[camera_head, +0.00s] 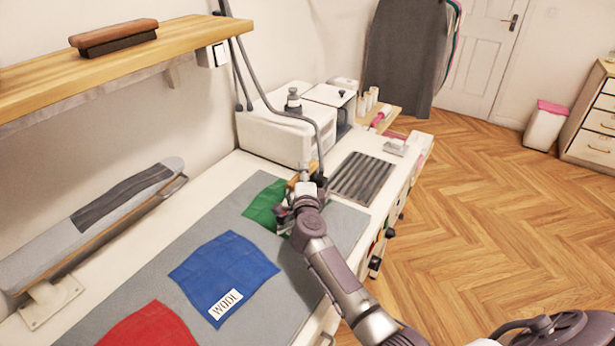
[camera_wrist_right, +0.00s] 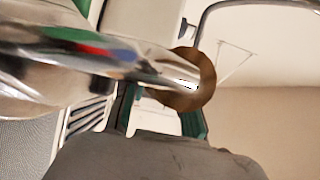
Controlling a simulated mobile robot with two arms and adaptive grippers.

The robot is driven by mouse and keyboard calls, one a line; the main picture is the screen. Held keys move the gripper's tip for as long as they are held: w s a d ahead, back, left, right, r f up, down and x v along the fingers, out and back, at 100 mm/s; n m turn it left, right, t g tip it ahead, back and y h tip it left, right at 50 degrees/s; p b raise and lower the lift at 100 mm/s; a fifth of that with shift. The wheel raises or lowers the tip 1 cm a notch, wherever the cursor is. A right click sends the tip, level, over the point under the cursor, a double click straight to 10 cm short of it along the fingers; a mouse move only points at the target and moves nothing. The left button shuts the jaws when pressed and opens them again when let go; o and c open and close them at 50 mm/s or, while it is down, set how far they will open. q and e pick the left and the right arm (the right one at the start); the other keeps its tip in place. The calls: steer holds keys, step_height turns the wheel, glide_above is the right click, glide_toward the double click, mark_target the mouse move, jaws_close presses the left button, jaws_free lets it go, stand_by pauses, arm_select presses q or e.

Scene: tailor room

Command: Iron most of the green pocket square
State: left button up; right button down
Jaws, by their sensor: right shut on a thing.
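The green pocket square (camera_head: 262,203) lies on the grey pressing mat (camera_head: 345,217), beyond the blue cloth. My right gripper (camera_head: 303,190) is over its right side and hides part of it. The gripper is shut on the iron, whose brown wooden handle (camera_head: 297,180) shows at the jaws. In the right wrist view the iron's shiny metal body (camera_wrist_right: 60,80) fills the left, with the fingers (camera_wrist_right: 158,105) at the brown handle part. I cannot tell whether the iron's sole touches the cloth. My left gripper is not in view.
A blue cloth (camera_head: 222,270) with a "WOOL" label and a red cloth (camera_head: 150,327) lie nearer on the mat. A white steam unit (camera_head: 270,135) stands behind, its hose running to the iron. A striped rest plate (camera_head: 362,178) is to the right. A sleeve board (camera_head: 90,225) stands left.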

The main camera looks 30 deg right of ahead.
steer(key=shift+w+a+r+b, duration=0.1)
steer(key=shift+w+a+b, duration=0.1)
steer(key=shift+w+a, duration=0.35)
steer(key=shift+w+a+r+b, duration=0.1)
steer(key=shift+w+a+b, duration=0.1)
steer(key=shift+w, duration=0.5)
steer(key=shift+w+a+b, duration=0.2)
steer(key=shift+w+a, duration=0.2)
steer(key=shift+w, duration=0.25)
steer(key=shift+w, duration=0.1)
steer(key=w+a+b, duration=0.3)
steer(key=w+b, duration=0.1)
steer(key=w, duration=0.2)
steer(key=shift+a, duration=0.25)
stand_by(0.6)
steer(key=shift+r, duration=0.2)
